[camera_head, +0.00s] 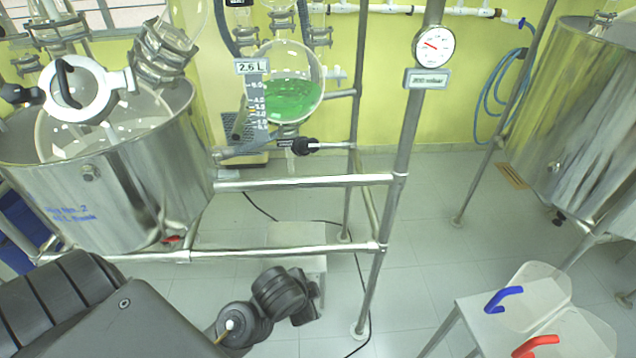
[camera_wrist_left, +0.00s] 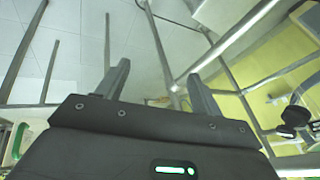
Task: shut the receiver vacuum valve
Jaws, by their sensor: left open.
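The round glass receiver flask (camera_head: 290,85) holds green liquid and hangs on the steel frame, above the middle of the head view. A valve with a black handle (camera_head: 305,146) sits at its bottom outlet. A small pale fitting (camera_head: 337,76) stands at the flask's right side; I cannot tell whether it is the vacuum valve, or its position. My left gripper (camera_wrist_left: 158,85) is open in the left wrist view, with nothing between its fingers. A black-handled part (camera_wrist_left: 296,115) shows at the right of that view, apart from the fingers. My right gripper is not in view.
A steel frame post (camera_head: 395,175) and rails (camera_head: 300,182) stand between my left arm and the flask. A pressure gauge (camera_head: 434,45) is on the post. A large steel vessel (camera_head: 130,180) is at left, another (camera_head: 585,120) at right.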

